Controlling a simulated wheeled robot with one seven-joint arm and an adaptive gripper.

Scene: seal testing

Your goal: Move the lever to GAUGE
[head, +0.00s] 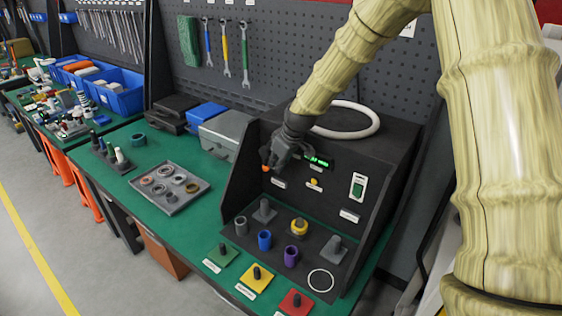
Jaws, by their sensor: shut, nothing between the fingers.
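The black test station (372,166) stands on the green bench, with an upright control panel facing left and forward. My gripper (273,164) is shut and empty at the upper left of that panel, and covers part of it. A small orange-red tip (265,168) shows right at my fingertips; I cannot tell whether it is the lever's end or whether my fingers touch it. A yellow knob (315,182) sits on the panel to the right of my gripper. White labels (278,183) are on the panel, but their words, GAUGE included, are too small to read.
A lit green display (318,161) and a green switch (357,187) are on the panel. Several cups, pegs and a white ring (321,280) stand on the station's base. A grey tray (172,206) of rings lies to the left. A large pale ring (350,119) rests on top.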

